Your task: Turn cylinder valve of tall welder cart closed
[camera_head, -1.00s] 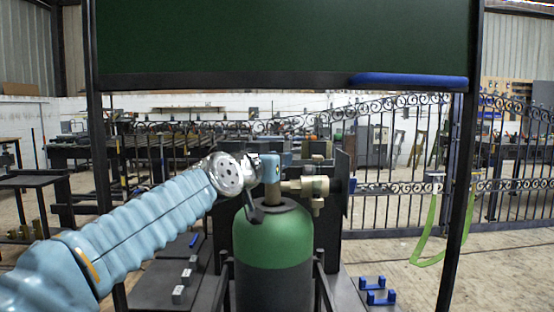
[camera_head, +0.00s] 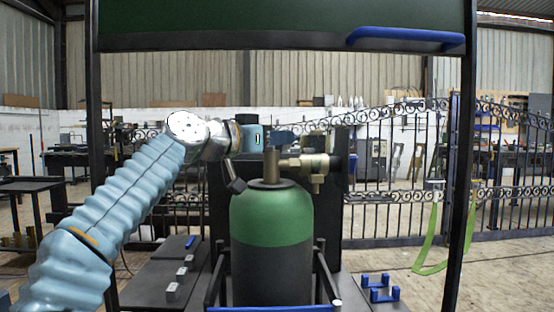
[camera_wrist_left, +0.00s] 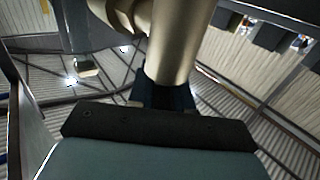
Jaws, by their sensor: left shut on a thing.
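The cylinder (camera_head: 272,219) stands upright in the cart, green at its shoulder and dark grey below. A brass valve stem (camera_head: 271,165) rises from its top, with a brass fitting (camera_head: 312,164) out to the right. A small blue handle (camera_head: 284,137) shows just above the stem. My left gripper (camera_head: 264,137) comes in from the left at the stem's top and is shut on this handle; its fingers are mostly hidden. In the left wrist view the brass stem (camera_wrist_left: 178,45) runs close in front of the gripper, meeting a dark blue piece (camera_wrist_left: 166,95). My right gripper is not in view.
Dark posts (camera_head: 462,180) flank the cylinder, with a dark green panel (camera_head: 280,22) and blue bar (camera_head: 405,39) overhead. A blue bar (camera_head: 275,308) crosses low in front. A scrollwork gate (camera_head: 400,205) stands behind.

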